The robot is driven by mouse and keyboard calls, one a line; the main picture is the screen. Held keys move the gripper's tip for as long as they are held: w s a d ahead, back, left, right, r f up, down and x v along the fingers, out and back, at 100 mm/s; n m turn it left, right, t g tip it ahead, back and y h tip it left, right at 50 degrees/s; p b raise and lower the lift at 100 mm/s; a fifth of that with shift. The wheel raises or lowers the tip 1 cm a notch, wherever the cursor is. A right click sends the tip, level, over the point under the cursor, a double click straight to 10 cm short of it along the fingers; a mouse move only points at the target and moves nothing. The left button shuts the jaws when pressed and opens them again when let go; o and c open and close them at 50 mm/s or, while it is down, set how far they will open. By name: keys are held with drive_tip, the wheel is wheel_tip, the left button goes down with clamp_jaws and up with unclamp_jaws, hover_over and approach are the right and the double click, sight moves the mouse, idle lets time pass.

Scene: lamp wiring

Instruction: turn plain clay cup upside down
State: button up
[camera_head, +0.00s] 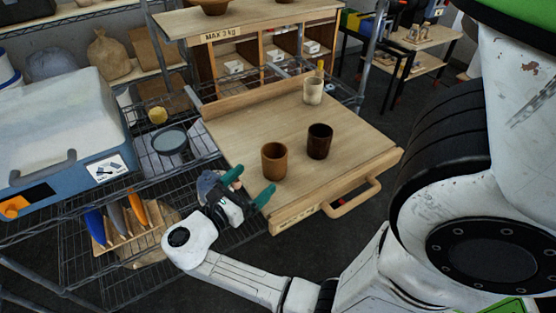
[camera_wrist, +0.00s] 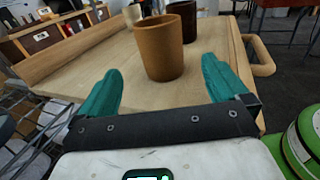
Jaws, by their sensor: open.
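The plain clay cup (camera_head: 274,163), orange-brown, stands upright on the wooden board (camera_head: 240,130), near its left front edge, with its open mouth up. In the wrist view the clay cup (camera_wrist: 160,50) stands ahead, between the lines of the fingers. My gripper (camera_head: 252,183) has green fingers and is open and empty, just left of the cup and apart from it. Both fingers of my gripper (camera_wrist: 161,70) show spread in the wrist view. The cup's far side is hidden.
A dark brown cup (camera_head: 320,141) stands close to the right of the clay cup. A cream cup (camera_head: 313,91) stands farther back. A wooden handle (camera_head: 350,197) juts from the board's front edge. Wire shelving (camera_head: 180,175) lies left of the board. The board's left part is clear.

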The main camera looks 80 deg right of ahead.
sight(267, 168)
drive_tip(key=x, duration=0.4)
drive_tip(key=shift+s, duration=0.1)
drive_tip(key=shift+r+p+x, duration=0.2)
drive_tip(key=shift+p+x, duration=0.75)
drive_tip(key=shift+x, duration=1.75)
drive_tip(key=shift+c, duration=0.2)
drive_tip(key=c, duration=1.2)
